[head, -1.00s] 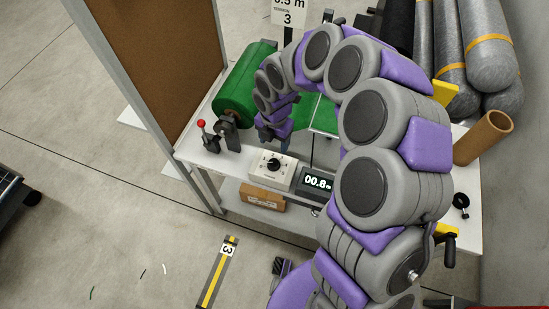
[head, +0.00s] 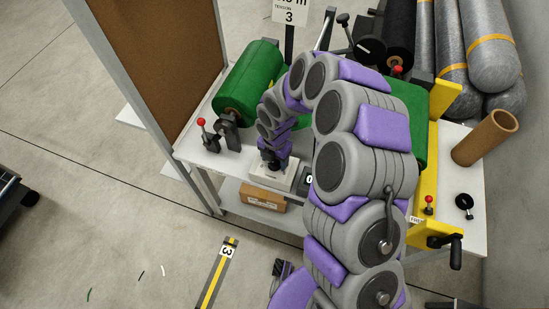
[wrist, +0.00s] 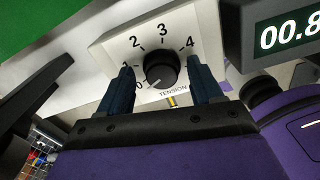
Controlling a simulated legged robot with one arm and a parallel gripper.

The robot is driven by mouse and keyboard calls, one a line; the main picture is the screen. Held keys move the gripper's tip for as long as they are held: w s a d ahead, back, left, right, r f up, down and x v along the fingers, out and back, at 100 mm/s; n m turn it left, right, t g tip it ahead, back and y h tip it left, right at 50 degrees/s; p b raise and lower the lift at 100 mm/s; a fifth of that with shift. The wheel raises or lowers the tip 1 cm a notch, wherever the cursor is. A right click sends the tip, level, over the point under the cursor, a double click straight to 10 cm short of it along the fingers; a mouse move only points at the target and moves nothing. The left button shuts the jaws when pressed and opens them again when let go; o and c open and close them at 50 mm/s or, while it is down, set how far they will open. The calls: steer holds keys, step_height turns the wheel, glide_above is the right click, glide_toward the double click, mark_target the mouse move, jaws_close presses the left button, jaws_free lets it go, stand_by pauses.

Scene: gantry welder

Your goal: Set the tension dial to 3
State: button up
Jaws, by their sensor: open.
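The tension dial (wrist: 160,69) is a round black knob on a white box (wrist: 105,50) with the numbers 0 to 4 printed around it. A faint pale mark on the knob seems to point to the lower left, near 0. My gripper (wrist: 160,66) is open, with one dark finger on each side of the knob; I cannot tell whether they touch it. In the head view my gripper (head: 273,163) hangs over the white box (head: 286,181) and hides the knob. A sign (head: 290,14) at the top reads tension 3.
A display (wrist: 285,30) reading 00.8 stands right of the dial. A red-tipped lever (head: 202,123) and a green roll (head: 248,82) are to the left. A cardboard box (head: 262,196) sits on the lower shelf. A yellow frame with a crank (head: 455,240) stands at right.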

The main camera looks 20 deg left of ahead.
steer(key=shift+c, duration=0.4)
steer(key=c, duration=1)
steer(key=shift+r, duration=0.1)
